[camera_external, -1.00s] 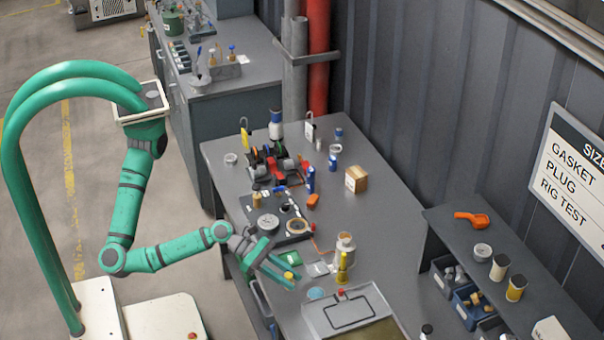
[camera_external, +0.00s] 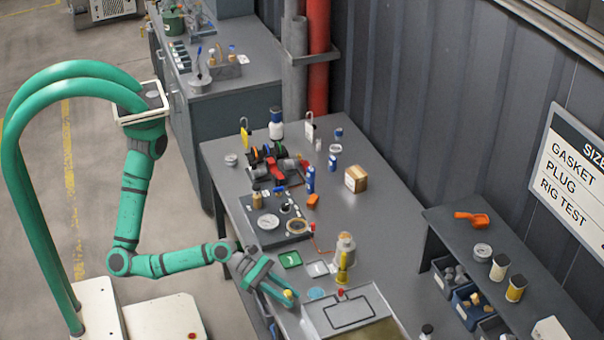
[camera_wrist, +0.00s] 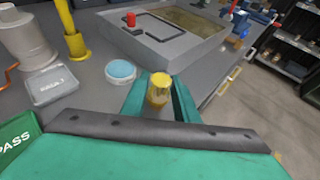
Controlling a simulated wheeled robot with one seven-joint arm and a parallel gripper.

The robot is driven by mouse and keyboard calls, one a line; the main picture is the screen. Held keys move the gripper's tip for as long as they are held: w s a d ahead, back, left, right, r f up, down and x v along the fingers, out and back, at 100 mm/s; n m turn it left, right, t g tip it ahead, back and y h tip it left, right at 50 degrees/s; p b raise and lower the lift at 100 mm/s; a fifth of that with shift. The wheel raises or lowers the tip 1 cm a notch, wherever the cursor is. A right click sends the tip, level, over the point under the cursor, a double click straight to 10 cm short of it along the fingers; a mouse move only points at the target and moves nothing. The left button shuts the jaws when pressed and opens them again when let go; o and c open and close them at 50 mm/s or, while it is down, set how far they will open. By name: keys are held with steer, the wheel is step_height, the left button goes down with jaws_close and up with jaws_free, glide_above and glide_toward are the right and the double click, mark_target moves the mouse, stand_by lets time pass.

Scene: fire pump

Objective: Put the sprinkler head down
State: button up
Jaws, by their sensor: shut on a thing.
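The sprinkler head (camera_wrist: 158,92) is a small brass-yellow piece between the two green fingers of my gripper (camera_wrist: 158,100) in the wrist view. In the external view the sprinkler head (camera_external: 288,294) shows as a yellow spot at the fingertips of my gripper (camera_external: 286,298). My gripper is shut on it, over the front-left part of the grey bench (camera_external: 390,220), just left of the grey tray (camera_external: 314,322). I cannot tell whether the head touches the bench top.
A light-blue round disc (camera_wrist: 120,70) lies close by. A grey labelled square (camera_wrist: 55,83) and a green PASS square (camera_wrist: 18,136) lie beside it. A tan-topped canister (camera_external: 345,252) and a yellow upright piece (camera_external: 342,272) stand behind the tray. The bench's right middle is clear.

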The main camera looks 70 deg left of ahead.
steer(key=shift+f, duration=0.15)
steer(key=o, duration=1.1)
steer(key=shift+s+a+r, duration=0.1)
steer(key=shift+s+r, duration=0.05)
steer(key=shift+r, duration=0.15)
steer(key=v, duration=1.1)
steer(key=shift+s+a+r, duration=0.1)
steer(key=shift+a, duration=0.25)
